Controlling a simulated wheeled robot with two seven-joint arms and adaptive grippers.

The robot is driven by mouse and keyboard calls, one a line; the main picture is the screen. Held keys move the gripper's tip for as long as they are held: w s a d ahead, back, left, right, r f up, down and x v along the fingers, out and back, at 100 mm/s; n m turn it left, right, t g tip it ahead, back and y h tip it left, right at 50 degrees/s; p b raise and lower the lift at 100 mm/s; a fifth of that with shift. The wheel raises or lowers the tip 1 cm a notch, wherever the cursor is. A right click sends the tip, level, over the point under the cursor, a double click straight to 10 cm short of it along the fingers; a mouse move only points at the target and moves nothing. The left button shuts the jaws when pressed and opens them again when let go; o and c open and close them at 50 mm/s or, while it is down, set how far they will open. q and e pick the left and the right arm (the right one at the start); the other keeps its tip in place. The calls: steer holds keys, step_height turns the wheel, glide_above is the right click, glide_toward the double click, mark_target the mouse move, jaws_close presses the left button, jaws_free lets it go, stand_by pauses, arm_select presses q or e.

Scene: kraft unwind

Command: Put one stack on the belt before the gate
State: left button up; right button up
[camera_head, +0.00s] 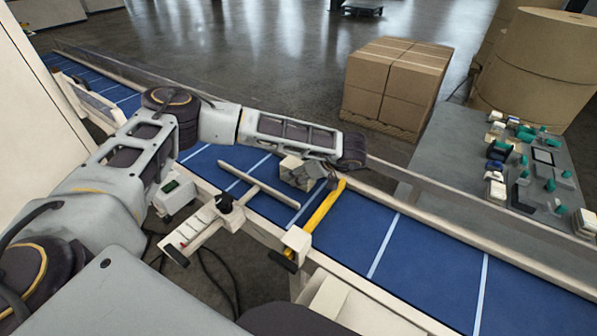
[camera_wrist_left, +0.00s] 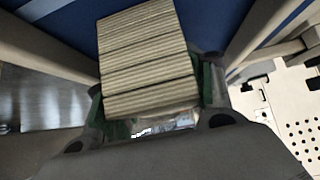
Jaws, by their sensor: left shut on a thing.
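My left gripper (camera_head: 308,177) hangs over the blue belt (camera_head: 345,225), just beside the yellow gate bar (camera_head: 325,207). It is shut on a stack (camera_head: 291,163), whose pale edge shows past the fingers. In the left wrist view the stack (camera_wrist_left: 148,55) is a block of ribbed cardboard layers between green-padded fingers (camera_wrist_left: 150,105). The gripper hides part of the stack in the head view. I cannot tell whether the stack touches the belt. My right gripper is not in view.
A pale T-shaped bar (camera_head: 258,187) lies across the belt left of the gate. Side rails (camera_head: 480,240) edge the belt. Right of the gate the belt is clear. A grey table (camera_head: 455,150) with several small parts, brown cartons (camera_head: 395,85) and large rolls (camera_head: 535,65) stand beyond.

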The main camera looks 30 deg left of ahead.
arm_select(q)
steer(key=o, duration=1.2)
steer(key=shift+f, duration=0.1)
steer(key=shift+o, duration=0.2)
steer(key=b+v, duration=0.1)
steer(key=v, duration=1.1)
